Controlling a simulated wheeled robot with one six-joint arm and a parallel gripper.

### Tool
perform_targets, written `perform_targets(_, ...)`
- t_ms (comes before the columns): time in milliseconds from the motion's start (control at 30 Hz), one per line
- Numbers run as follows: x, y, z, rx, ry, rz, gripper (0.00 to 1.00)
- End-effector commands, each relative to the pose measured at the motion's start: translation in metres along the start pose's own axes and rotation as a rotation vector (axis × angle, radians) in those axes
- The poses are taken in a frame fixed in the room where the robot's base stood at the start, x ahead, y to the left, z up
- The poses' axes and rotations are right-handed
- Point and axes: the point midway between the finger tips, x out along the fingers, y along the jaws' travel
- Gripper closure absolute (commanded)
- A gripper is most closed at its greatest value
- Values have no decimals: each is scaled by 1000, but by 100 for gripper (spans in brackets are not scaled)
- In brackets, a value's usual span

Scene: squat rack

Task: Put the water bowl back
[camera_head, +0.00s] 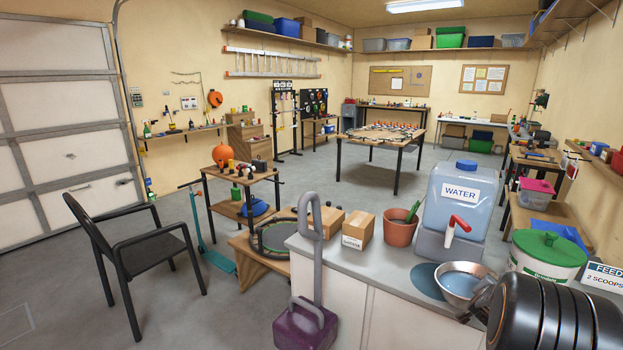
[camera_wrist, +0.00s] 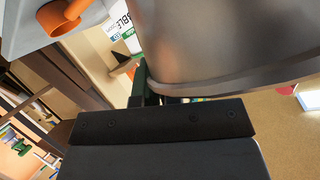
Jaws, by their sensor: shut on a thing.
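The steel water bowl (camera_head: 452,294) is at the right end of the grey counter, below and right of the red tap (camera_head: 458,225) of the water dispenser (camera_head: 461,200). Bluish water shows inside it. My gripper (camera_head: 481,298) is shut on the bowl's right side, its fingers mostly hidden by my arm. A round blue mat (camera_head: 424,281) lies left of the bowl, which overlaps its right part in the picture. I cannot tell whether the bowl touches the counter.
A green-lidded white tub (camera_head: 547,256) and a feed sign (camera_head: 604,274) stand right of the bowl. A terracotta pot (camera_head: 400,231) and small cardboard boxes (camera_head: 358,228) stand left of the dispenser. The counter (camera_head: 350,262) is clear in front of them, left of the mat.

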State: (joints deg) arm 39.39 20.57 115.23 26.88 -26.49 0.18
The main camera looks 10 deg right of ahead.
Motion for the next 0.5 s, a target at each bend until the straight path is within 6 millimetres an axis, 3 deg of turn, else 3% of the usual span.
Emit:
perform_targets(267, -14, -43, 49, -50, -43, -124, 100)
perform_targets(367, -24, -62, 74, -76, -67, -186, 100)
perform_targets(500, -47, -96, 123, -126, -114, -304, 100)
